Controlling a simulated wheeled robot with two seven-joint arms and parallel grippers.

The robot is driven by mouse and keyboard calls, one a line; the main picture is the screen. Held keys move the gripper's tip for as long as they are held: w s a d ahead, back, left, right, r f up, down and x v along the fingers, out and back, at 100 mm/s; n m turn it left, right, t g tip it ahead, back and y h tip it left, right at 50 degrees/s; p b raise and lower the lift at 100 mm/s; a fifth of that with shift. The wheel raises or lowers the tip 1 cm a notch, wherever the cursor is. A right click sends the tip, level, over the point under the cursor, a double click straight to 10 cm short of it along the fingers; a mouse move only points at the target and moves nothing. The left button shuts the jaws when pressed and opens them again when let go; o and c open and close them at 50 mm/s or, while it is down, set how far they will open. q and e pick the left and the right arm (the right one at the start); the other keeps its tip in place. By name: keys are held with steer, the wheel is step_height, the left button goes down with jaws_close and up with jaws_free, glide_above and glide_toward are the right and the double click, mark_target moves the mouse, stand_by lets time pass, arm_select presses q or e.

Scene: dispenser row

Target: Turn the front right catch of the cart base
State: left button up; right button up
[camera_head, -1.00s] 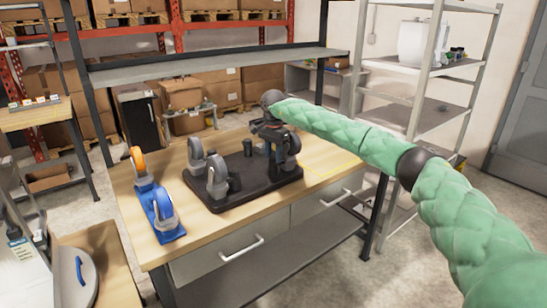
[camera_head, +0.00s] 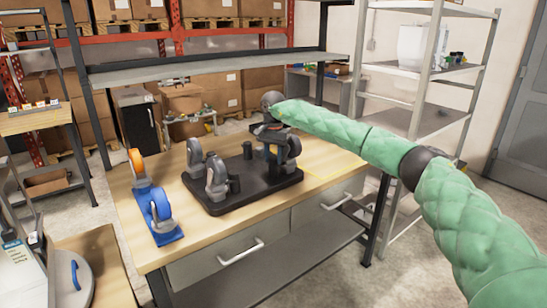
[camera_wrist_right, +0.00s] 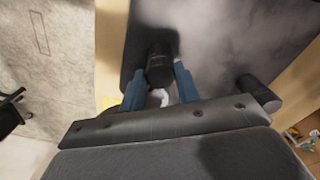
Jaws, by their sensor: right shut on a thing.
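The cart base (camera_head: 258,186) is a dark flat plate lying on the wooden workbench, with grey casters (camera_head: 217,176) and short black posts (camera_head: 235,183) standing up from it. My right gripper (camera_head: 272,146) is over the plate's far right part, beside a grey caster (camera_head: 291,150); its fingers are largely hidden in the head view. In the right wrist view, my blue fingers (camera_wrist_right: 158,92) are shut on a black cylindrical catch (camera_wrist_right: 160,66). A second black post (camera_wrist_right: 258,92) stands apart to the right. My left gripper is out of view.
A raised shelf (camera_head: 210,66) spans the bench's back. A metal rack (camera_head: 425,118) stands to the right. The bench's front edge is clear.

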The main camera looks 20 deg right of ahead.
mark_target(273, 158)
steer(key=o, duration=1)
step_height(273, 158, up, 7)
steer(key=shift+f+b, duration=0.1)
steer(key=shift+b, duration=0.7)
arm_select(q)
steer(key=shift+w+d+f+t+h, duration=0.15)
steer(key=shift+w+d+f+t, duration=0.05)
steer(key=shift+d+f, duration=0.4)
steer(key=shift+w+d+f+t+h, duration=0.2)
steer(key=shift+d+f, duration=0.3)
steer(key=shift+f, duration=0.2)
arm_select(e)
steer(key=shift+r, duration=0.5)
